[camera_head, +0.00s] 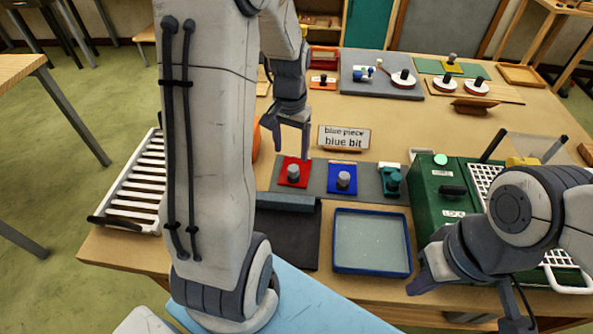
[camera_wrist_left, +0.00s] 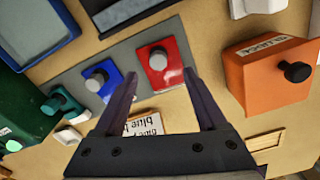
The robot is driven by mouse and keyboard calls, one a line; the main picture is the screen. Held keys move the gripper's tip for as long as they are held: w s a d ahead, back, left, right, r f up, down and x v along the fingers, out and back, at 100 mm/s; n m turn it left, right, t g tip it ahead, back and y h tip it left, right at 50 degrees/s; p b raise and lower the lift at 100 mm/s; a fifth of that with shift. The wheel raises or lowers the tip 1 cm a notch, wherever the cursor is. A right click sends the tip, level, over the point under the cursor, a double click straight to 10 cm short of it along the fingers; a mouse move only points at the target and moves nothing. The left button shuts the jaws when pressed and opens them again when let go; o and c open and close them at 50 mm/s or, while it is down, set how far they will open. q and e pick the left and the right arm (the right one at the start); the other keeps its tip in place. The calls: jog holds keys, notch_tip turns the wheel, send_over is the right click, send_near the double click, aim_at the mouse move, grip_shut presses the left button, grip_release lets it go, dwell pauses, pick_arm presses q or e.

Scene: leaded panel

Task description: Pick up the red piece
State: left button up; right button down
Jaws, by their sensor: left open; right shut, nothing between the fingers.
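The red piece (camera_head: 293,171) is a flat red square with a grey knob, lying on a dark grey mat (camera_head: 317,185) left of the blue piece (camera_head: 342,178). In the left wrist view the red piece (camera_wrist_left: 171,77) lies just beyond the fingertips. My left gripper (camera_head: 292,140) is open and empty, above and slightly behind the red piece; it also shows in the left wrist view (camera_wrist_left: 160,95). It is apart from the red piece. My right gripper (camera_head: 420,287) is shut and empty near the table's front edge, right of the blue-rimmed tray.
A sign (camera_head: 344,138) reading "blue piece, blue bit" stands behind the pieces. A teal-knobbed piece (camera_head: 392,181) sits right of the blue one. A blue-rimmed tray (camera_head: 371,270) lies in front, a green box (camera_head: 431,200) to the right. An orange box (camera_wrist_left: 262,85) stands beside the red piece.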

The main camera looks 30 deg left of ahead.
aim_at(294, 167)
pick_arm(q)
jog(key=f, duration=0.3)
jog(key=f+p, duration=0.1)
jog(key=f, duration=0.5)
jog(key=shift+w+d, duration=0.15)
jog(key=shift+w, duration=0.15)
grip_shut()
